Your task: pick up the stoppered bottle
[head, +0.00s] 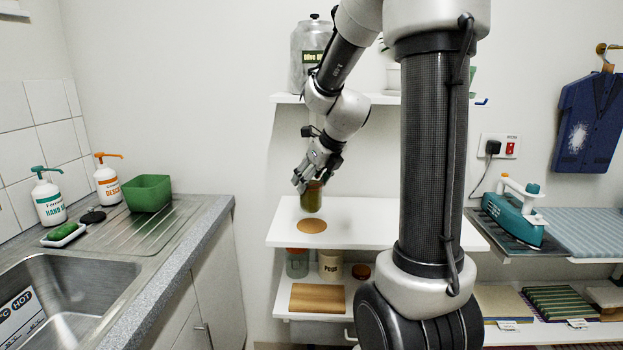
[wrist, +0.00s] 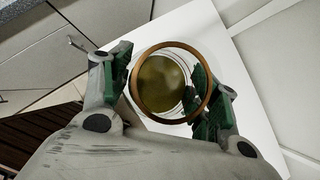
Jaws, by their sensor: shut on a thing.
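My gripper (head: 313,182) is shut on an olive-green glass vessel (head: 311,199), holding it upright above the middle white shelf. A round brown mat (head: 312,226) lies on the shelf below it, and a small gap shows between them. In the wrist view my gripper (wrist: 166,92) has its green-padded fingers on either side of the vessel (wrist: 162,84). That view looks down on a copper-brown ring at its top with olive contents inside. I see no clear stopper on it, so I cannot tell whether this is the stoppered bottle.
The middle shelf (head: 370,228) is otherwise bare. Below stand a jar (head: 297,263), a white pot (head: 331,264) and a brown-lidded jar (head: 361,271). A large canister (head: 311,52) stands on the upper shelf. The sink counter (head: 212,212) is at left, an iron (head: 515,213) at right.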

